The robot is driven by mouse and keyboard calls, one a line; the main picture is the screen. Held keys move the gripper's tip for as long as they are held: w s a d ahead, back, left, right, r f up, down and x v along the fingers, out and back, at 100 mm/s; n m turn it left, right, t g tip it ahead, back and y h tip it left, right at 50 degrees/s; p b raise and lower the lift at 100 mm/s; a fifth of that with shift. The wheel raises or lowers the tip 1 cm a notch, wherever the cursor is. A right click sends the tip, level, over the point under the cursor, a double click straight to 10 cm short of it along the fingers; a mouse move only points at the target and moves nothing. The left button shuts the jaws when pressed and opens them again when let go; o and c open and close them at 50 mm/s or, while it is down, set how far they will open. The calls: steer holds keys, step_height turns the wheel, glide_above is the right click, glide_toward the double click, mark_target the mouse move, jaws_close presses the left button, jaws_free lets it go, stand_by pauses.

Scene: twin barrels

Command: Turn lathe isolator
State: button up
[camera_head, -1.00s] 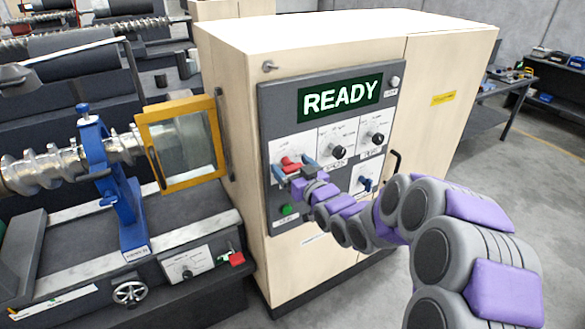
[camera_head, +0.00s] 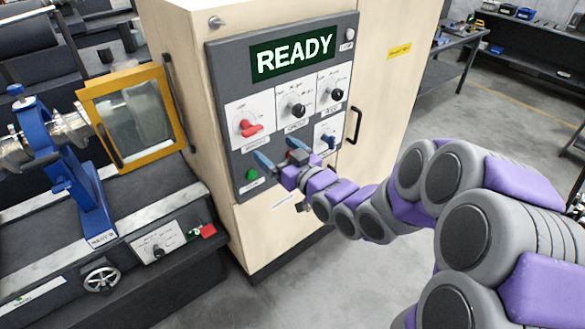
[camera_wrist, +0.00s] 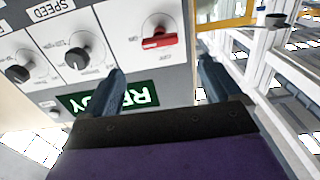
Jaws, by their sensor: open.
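The isolator is a red rotary handle (camera_head: 249,128) on a white plate at the left of the grey control panel (camera_head: 222,75). In the wrist view, which looks upside down, the red handle (camera_wrist: 159,41) shows at the top centre, lying nearly level. My gripper (camera_head: 277,153) is open and empty, in front of the panel, just below and right of the handle in the head view. Its two blue fingers (camera_wrist: 160,85) stand apart in the wrist view, with the handle beyond the gap and not touched.
The READY screen (camera_head: 293,56) is above the knobs. Two black knobs (camera_head: 296,110) sit right of the handle, a blue switch (camera_head: 328,141) lower right, a green button (camera_head: 252,174) lower left. A yellow-framed guard (camera_head: 140,118) stands left of the cabinet.

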steer(key=shift+b+v, duration=2.85)
steer(key=shift+b, duration=1.7)
